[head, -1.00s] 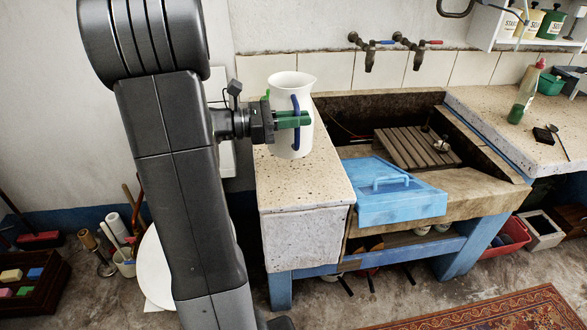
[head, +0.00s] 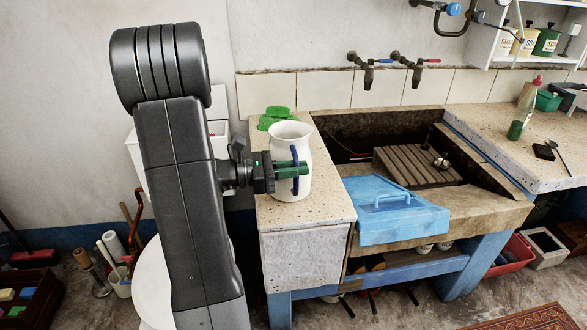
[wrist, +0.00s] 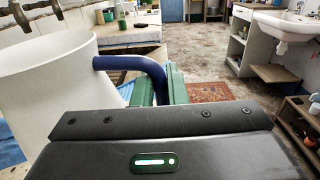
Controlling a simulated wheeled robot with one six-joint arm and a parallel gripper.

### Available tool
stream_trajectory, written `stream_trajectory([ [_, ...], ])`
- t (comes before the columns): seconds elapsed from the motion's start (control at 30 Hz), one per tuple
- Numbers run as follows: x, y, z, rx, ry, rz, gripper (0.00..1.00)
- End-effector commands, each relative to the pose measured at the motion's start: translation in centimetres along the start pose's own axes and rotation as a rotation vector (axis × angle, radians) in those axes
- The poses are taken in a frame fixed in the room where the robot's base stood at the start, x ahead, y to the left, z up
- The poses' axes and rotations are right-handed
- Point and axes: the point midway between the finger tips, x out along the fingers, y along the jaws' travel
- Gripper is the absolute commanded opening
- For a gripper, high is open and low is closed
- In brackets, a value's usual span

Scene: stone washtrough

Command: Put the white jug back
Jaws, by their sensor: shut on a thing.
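The white jug (head: 284,140) with its blue handle (head: 295,170) is upright at the left stone counter (head: 330,205) in the head view. My gripper (head: 290,170) is shut on the handle, its green fingers at the jug's right front side. I cannot tell whether the jug's base touches the counter or hangs just above it. In the wrist view the jug (wrist: 45,95) fills the left side, and the blue handle (wrist: 130,63) runs to the green fingers (wrist: 160,88). A green lobed thing (head: 277,112) lies on the counter behind the jug, partly hidden.
A blue board with a handle (head: 385,215) leans at the trough's front, right of the counter. A slatted wooden board (head: 410,165) lies in the trough. Two wall taps (head: 368,75) are above. The right counter (head: 480,130) holds a green-based bottle and small items.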

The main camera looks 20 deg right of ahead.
Motion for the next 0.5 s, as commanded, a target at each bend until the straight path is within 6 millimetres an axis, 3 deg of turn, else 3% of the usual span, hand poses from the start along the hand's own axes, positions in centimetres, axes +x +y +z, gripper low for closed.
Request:
stream_trajectory([
  [0.17, -0.01, 0.04, -0.33, 0.004, -0.002, 0.000, 0.00],
  [0.2, 0.00, 0.01, -0.36, 0.000, 0.000, 0.000, 0.20],
  [0.27, 0.00, 0.01, -0.35, 0.000, 0.000, 0.000, 0.32],
  [0.5, 0.00, 0.01, -0.34, 0.000, 0.000, 0.000, 0.34],
])
